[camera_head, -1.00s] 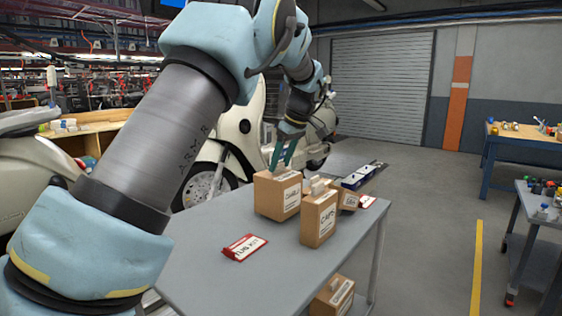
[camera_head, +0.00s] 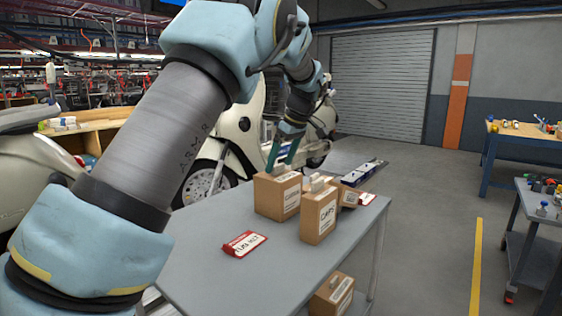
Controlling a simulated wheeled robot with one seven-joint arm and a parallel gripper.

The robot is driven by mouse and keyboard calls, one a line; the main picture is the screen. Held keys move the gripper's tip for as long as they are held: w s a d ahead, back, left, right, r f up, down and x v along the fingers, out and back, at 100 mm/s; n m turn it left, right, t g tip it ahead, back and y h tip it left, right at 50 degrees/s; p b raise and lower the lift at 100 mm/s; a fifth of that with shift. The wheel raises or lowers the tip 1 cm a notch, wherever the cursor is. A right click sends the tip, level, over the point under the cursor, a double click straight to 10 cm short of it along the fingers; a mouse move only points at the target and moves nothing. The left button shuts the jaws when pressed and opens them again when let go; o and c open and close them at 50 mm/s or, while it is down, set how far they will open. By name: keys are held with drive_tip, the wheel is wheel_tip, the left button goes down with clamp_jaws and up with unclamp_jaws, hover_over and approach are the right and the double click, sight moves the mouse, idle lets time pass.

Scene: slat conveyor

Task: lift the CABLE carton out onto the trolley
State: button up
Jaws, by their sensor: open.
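A brown carton (camera_head: 269,197) stands upright on the grey table, with a white label that seems to read CABLE, though the print is blurred. A carton labelled CAPS (camera_head: 318,222) stands in front and to its right. My gripper (camera_head: 281,166) has green fingers, spread apart, pointing down just behind and above the first carton's top. I cannot tell whether the fingers touch it. The fingertips are partly hidden by the carton. A grey wheeled trolley (camera_head: 528,240) stands at the right edge, with small items on top.
Another carton (camera_head: 350,196) is partly hidden behind the CAPS carton. A red-and-white packet (camera_head: 244,243) lies on the grey table (camera_head: 215,282). One carton (camera_head: 333,293) sits below the tabletop. The floor between table and trolley is clear.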

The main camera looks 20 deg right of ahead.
drive_tip(key=b+v, duration=0.1)
drive_tip(key=v, duration=0.9)
drive_tip(key=shift+r, duration=0.4)
drive_tip(key=shift+s+d, duration=0.1)
drive_tip(key=shift+s, duration=0.1)
